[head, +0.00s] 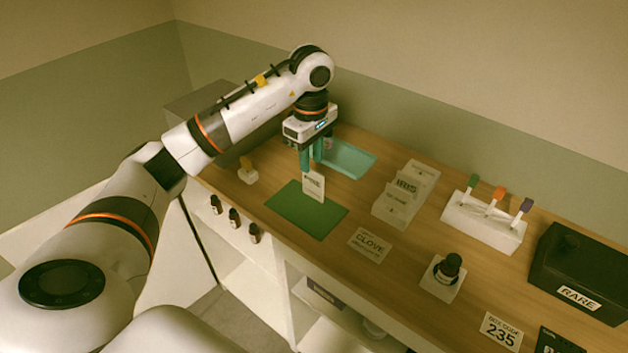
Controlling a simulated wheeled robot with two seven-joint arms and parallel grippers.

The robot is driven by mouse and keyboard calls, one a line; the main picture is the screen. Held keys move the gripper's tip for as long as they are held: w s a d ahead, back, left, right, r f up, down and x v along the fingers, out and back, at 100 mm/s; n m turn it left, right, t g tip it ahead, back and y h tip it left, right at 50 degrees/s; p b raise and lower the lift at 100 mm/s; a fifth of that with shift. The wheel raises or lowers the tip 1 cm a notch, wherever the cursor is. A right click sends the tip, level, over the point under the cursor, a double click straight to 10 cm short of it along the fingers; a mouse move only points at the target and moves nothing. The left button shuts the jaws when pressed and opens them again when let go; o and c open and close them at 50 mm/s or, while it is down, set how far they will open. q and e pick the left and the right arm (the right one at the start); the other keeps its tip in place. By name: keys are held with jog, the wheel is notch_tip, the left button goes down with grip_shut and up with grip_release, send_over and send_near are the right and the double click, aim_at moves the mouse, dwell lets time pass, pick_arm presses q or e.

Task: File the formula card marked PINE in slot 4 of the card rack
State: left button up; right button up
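My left gripper (311,166) points down over the green mat (290,212), its teal fingers at the top edge of a small white card (313,187). The card hangs upright from the fingers at the mat's back part. Its print is too small to read, so I cannot tell if it says PINE. The white stepped card rack (391,209) stands to the right, with cards in it. Its slot numbers are not legible. A card marked CLOVE (369,245) lies in front of the rack. My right gripper is not in view.
A teal tray (350,159) lies behind the mat. A white holder (484,224) with coloured-top sticks, a dark bottle on a white stand (443,277), a black RARE box (585,270) and a 235 card (502,332) are to the right. Small bottles (234,217) line the front edge.

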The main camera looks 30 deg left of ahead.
aim_at(313, 171)
pick_arm(q)
jog(key=f, duration=0.2)
jog(key=shift+w+f+p, duration=0.3)
jog(key=shift+w+p, duration=0.05)
notch_tip(313, 171, down, 4)
jog(key=shift+f+p, duration=0.1)
jog(key=shift+p, duration=0.95)
jog(key=shift+w+a+f, duration=0.1)
jog(key=shift+w+f, duration=0.05)
jog(key=shift+f, duration=0.15)
grip_shut()
